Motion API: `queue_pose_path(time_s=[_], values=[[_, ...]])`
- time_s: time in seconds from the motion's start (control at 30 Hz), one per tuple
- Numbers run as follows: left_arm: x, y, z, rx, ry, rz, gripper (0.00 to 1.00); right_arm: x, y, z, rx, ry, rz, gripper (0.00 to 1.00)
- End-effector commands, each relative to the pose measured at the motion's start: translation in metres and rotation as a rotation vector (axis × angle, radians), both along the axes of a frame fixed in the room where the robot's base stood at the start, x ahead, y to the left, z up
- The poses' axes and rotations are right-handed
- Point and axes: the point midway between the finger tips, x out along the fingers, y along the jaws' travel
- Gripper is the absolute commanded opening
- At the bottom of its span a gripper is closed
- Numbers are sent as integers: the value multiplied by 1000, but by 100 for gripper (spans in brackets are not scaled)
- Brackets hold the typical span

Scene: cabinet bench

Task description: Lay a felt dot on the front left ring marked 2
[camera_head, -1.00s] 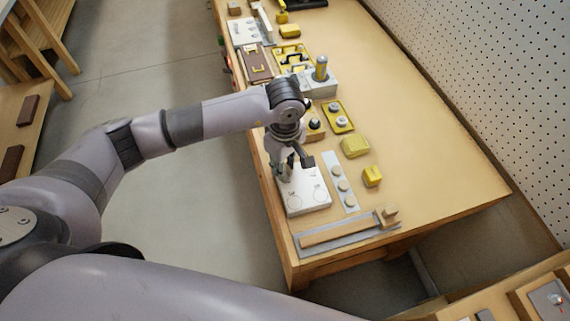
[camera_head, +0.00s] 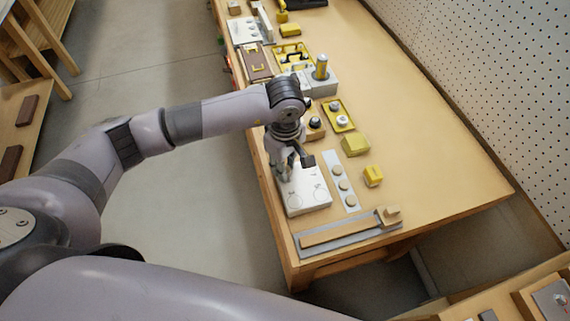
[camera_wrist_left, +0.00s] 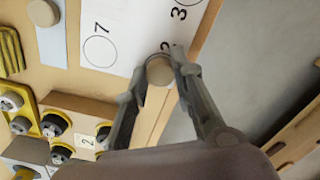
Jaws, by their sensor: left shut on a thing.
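The white board (camera_head: 309,205) with numbered rings lies near the bench's left edge. In the left wrist view, the ring beside the 7 (camera_wrist_left: 100,51) is bare, and part of the ring by the 3 (camera_wrist_left: 188,2) shows at the top. My left gripper (camera_head: 287,177) is over the board, shut on a round tan felt dot (camera_wrist_left: 159,69). I cannot tell whether the dot touches the board. My right gripper is out of view.
A grey strip (camera_head: 334,158) with several tan dots lies right of the board. A wooden bar on a grey plate (camera_head: 340,234) lies in front. Yellow blocks (camera_head: 355,144) and fixtures stand behind. The bench's right side is clear.

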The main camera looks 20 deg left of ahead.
Motion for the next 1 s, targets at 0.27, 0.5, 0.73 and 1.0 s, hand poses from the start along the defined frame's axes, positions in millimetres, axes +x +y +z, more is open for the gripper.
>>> queue_pose_path(time_s=[0.27,0.5,0.73,1.0], values=[[-1,0,-1,1,2,0,33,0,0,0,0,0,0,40],[0,0,-1,0,1,0,46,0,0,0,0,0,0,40],[0,0,-1,0,1,0,50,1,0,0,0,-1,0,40],[0,0,0,0,1,0,56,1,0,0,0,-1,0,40]])
